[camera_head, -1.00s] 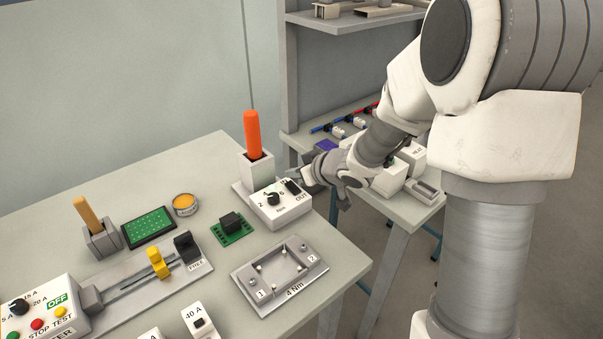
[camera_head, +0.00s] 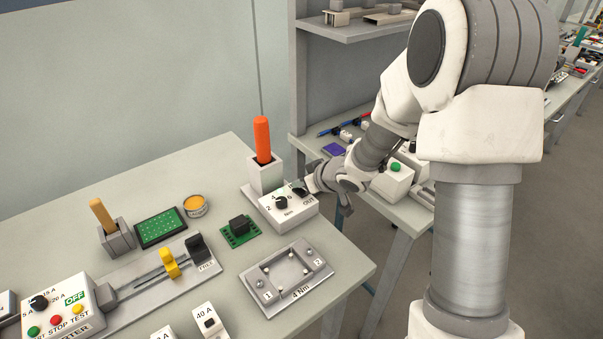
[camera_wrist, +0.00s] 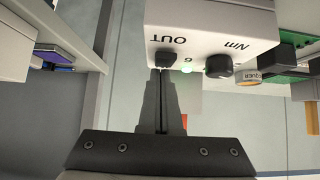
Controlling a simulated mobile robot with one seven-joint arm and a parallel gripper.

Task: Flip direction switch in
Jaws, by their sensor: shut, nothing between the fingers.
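The white box (camera_head: 290,214) with a dial, "Nm" and "OUT" markings stands near the table's right edge, beside the orange-handled tool. Its black direction switch (camera_wrist: 167,61) shows in the wrist view next to the upside-down "OUT" label. In the head view the switch is mostly hidden by my gripper (camera_head: 304,188). My gripper is shut and empty; in the wrist view its fingertips (camera_wrist: 161,72) are right at the switch, seemingly touching it. I cannot tell which way the switch is tipped.
The orange-handled tool (camera_head: 262,140) stands upright in a white holder behind the box. A grey "4 Nm" fixture (camera_head: 287,279) and a green board with a black block (camera_head: 239,231) lie in front. A second bench (camera_head: 399,209) is behind my arm.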

